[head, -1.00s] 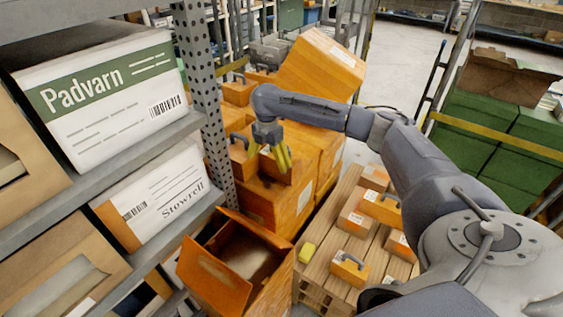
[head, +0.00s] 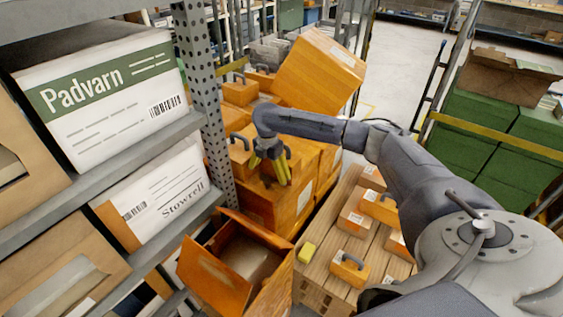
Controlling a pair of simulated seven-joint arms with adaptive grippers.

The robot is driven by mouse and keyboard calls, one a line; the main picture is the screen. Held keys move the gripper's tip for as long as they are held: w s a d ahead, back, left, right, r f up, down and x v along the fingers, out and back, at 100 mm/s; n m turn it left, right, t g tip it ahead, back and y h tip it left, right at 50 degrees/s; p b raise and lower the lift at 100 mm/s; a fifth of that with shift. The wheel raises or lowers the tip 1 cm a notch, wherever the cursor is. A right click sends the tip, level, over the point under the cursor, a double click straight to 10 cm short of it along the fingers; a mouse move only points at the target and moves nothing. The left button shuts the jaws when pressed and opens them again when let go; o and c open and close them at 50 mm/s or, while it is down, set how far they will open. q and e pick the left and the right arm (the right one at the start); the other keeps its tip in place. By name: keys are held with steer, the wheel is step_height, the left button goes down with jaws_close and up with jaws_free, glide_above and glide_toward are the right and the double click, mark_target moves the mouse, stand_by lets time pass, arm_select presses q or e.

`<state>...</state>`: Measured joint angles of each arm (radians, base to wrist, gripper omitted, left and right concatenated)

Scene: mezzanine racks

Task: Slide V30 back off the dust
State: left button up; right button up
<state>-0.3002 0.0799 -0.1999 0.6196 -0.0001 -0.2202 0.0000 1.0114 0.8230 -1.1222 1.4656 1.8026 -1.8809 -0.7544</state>
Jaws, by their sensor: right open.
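My right gripper (head: 269,170) has yellow fingers, spread apart and pointing down, with nothing seen between them. It hangs over the top of a large orange box (head: 262,207) in the middle of the picture. A small orange case with a dark handle (head: 240,159) stands just left of the fingers; whether they touch it I cannot tell. No label reading V30 can be made out, so I cannot tell which case it is. A dark patch near the fingers may be dust or shadow. My left gripper is not in view.
A metal rack post (head: 201,95) and shelves with a Padvarn box (head: 105,98) stand at left. A tilted orange carton (head: 318,72) rises behind. An open orange box (head: 215,278) is in front.

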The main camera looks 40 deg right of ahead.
steer(key=shift+w+d, duration=0.4)
steer(key=shift+d, duration=0.65)
steer(key=shift+w+d, duration=0.35)
steer(key=shift+d, duration=0.7)
steer(key=shift+w+d, duration=0.4)
steer(key=shift+d, duration=0.65)
steer(key=shift+w+d, duration=0.25)
steer(key=shift+d, duration=0.4)
steer(key=shift+w+d, duration=0.2)
steer(key=shift+d, duration=0.4)
steer(key=shift+a, duration=0.15)
steer(key=shift+s+a+r, duration=0.1)
steer(key=shift+s+a, duration=0.15)
steer(key=shift+a, duration=0.4)
steer(key=shift+s+a, duration=0.25)
steer(key=shift+a, duration=0.4)
steer(key=shift+r, duration=6.4)
steer(key=shift+d, duration=0.1)
